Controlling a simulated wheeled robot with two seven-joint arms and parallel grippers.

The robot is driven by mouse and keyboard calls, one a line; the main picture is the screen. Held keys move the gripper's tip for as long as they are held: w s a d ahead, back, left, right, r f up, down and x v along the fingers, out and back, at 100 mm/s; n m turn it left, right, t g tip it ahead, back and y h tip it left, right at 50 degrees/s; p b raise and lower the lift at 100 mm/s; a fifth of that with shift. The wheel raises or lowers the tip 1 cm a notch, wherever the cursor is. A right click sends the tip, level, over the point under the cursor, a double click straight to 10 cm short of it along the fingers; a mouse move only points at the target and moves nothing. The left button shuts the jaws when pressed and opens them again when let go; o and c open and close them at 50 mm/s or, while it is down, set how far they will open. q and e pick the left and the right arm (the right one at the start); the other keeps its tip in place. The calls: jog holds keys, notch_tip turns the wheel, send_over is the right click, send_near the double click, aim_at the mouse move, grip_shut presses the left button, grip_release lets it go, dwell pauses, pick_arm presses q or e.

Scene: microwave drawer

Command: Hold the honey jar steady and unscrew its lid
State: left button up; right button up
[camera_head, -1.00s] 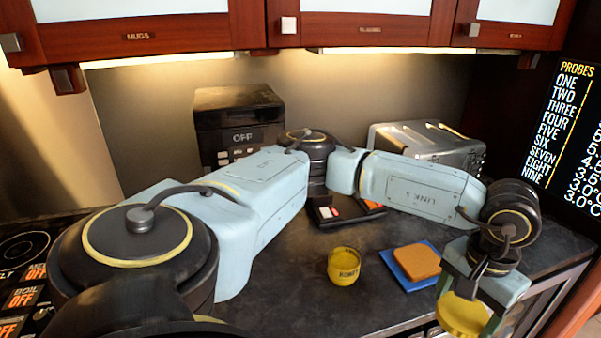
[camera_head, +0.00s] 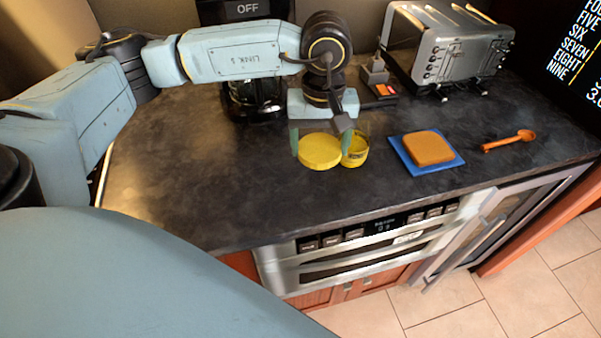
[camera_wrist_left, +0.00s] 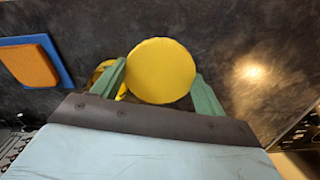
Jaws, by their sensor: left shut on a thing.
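My left gripper (camera_head: 320,146) is shut on the round yellow lid (camera_head: 320,152), which is off the jar. The lid also shows between the green fingers in the left wrist view (camera_wrist_left: 161,71). The honey jar (camera_head: 356,151), small and yellow with a dark label, stands upright and open on the counter. It is just right of the lid and partly hidden by the right finger. In the left wrist view the jar (camera_wrist_left: 103,74) shows behind the left finger. I cannot tell whether lid or finger touches it. My right gripper is not in view.
An orange sponge-like block (camera_head: 429,148) lies on a blue board (camera_head: 407,164) right of the jar. An orange spoon (camera_head: 508,141) lies farther right. A toaster (camera_head: 445,45) and coffee maker (camera_head: 255,100) stand behind. The dark counter (camera_head: 200,180) is clear at left. An oven drawer (camera_head: 370,245) is below.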

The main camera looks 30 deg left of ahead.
aim_at(307, 145)
pick_arm(q)
jog(key=n, duration=0.1)
jog(key=a+n, duration=0.1)
jog(key=n, duration=0.1)
jog(key=a+n, duration=0.1)
jog(key=shift+s+a+n, duration=0.1)
jog(key=shift+s+n, duration=0.2)
jog(key=shift+a+f+n, duration=0.1)
jog(key=shift+f+n, duration=0.05)
jog(key=shift+n, duration=0.15)
notch_tip(307, 145, down, 10)
jog(key=shift+r, duration=0.15)
jog(key=o, duration=1.1)
notch_tip(307, 145, up, 12)
jog(key=shift+r, duration=0.1)
